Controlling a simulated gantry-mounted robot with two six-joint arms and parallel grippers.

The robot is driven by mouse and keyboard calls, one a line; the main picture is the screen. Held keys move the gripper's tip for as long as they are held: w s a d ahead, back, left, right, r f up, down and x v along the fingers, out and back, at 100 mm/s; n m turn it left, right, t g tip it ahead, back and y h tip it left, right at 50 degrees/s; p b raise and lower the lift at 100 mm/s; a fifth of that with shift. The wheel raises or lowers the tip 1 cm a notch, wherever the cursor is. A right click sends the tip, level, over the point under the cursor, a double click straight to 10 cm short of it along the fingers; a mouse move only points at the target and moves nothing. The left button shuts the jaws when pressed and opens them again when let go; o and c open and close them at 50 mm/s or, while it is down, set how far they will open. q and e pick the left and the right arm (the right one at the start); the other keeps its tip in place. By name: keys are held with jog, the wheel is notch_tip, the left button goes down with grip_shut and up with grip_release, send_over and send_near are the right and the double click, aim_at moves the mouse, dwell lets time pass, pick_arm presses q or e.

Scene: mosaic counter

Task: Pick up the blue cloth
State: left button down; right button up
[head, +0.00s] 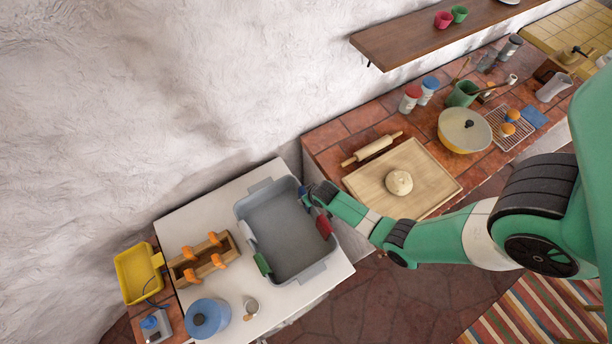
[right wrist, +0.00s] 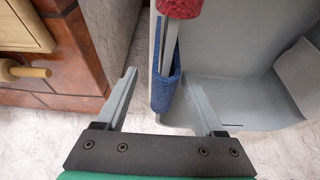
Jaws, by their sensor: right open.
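The blue cloth (right wrist: 161,92) hangs over the wall of a grey bin (head: 283,218) in the right wrist view. In the head view the blue cloth (head: 303,192) shows only as a small patch at the bin's upper right corner, mostly behind my gripper. My right gripper (head: 313,194) is at that corner. In the right wrist view my right gripper (right wrist: 160,82) is open and empty, its two fingers apart on either side of the cloth in the picture. I cannot tell whether they touch it. My left gripper is not in view.
A red cloth (head: 324,226), a green cloth (head: 262,264) and a white cloth (head: 248,232) hang on the bin's rim. The bin stands on a white table (head: 190,217) with a blue pot (head: 207,319). A tiled counter (head: 327,150) with a dough board (head: 430,185) lies close by.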

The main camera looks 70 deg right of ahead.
jog(key=b+x, duration=0.2)
jog(key=x, duration=0.1)
jog(key=b+x, duration=0.1)
jog(key=x, duration=0.1)
jog(key=shift+w, duration=0.3)
grip_shut()
